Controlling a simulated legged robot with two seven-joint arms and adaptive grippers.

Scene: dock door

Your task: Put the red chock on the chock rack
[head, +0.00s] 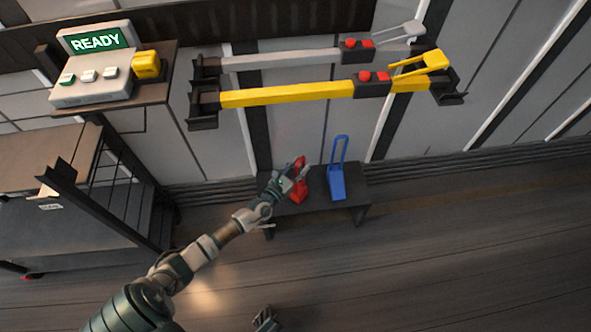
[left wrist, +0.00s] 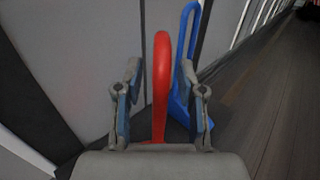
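The red chock (head: 299,191) is at the left part of the low dark chock rack (head: 350,195), partly hidden by my gripper. It appears to stand on the rack top, though its base is not clear. My left gripper (head: 286,178) is at its handle. In the left wrist view, the red handle (left wrist: 161,80) rises upright between the two fingers of my left gripper (left wrist: 160,105), with a gap on each side. My other gripper seems to show small at the bottom edge of the head view (head: 266,319); its fingers are unclear.
A blue chock (head: 337,182) with a tall loop handle stands on the rack just right of the red one. Above are a yellow bar (head: 290,94) and a grey bar (head: 285,58) on wall brackets. A control box (head: 95,70) reads READY. The floor at right is clear.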

